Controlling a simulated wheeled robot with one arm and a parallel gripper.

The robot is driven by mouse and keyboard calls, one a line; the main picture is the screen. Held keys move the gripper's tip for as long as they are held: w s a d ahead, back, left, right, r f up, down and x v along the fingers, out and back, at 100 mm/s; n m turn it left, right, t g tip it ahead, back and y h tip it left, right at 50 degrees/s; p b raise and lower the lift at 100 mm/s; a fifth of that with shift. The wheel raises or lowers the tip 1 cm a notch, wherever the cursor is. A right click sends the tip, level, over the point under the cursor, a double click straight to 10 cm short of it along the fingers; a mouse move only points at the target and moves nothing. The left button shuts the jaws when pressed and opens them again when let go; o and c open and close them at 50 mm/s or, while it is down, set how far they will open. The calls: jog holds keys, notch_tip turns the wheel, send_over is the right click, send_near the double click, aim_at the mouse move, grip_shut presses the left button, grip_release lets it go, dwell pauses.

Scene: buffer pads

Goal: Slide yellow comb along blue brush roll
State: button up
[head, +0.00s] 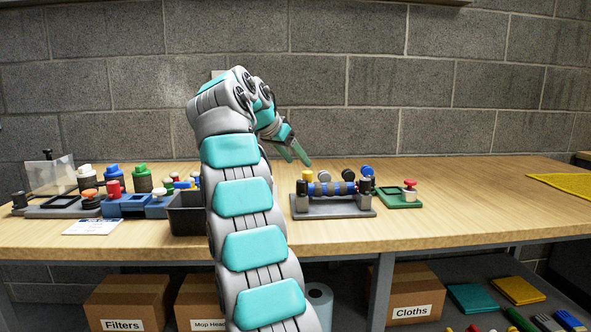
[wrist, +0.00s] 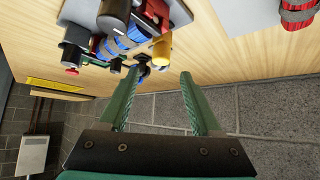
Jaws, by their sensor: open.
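The blue brush roll (head: 331,188) lies across a grey stand (head: 335,210) on the bench, between dark end supports. The yellow comb (head: 307,175) is a small yellow piece at the roll's left end. In the wrist view, the picture is turned over; the roll (wrist: 122,32) and the yellow piece (wrist: 162,50) show near the top. My gripper (head: 295,157) is open and empty, with green fingers, above and slightly left of the stand. In the wrist view my gripper (wrist: 160,73) has its fingers apart, with the yellow piece beyond the gap between them, not touching.
A green tray (head: 407,204) with a red-topped part (head: 410,187) stands just right of the stand. A dark bin (head: 187,220) and several bottles stand left of my arm. The right of the bench is clear up to a yellow mat (head: 565,184). A block wall stands behind.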

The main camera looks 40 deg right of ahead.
aim_at(307, 172)
jog(key=shift+w+d+f, duration=0.2)
jog(key=shift+d+f, duration=0.3)
jog(key=b+x, duration=0.1)
jog(key=x, duration=0.5)
jog(key=shift+d+f, duration=0.15)
jog(key=shift+c, duration=0.2)
grip_shut()
dwell(0.8)
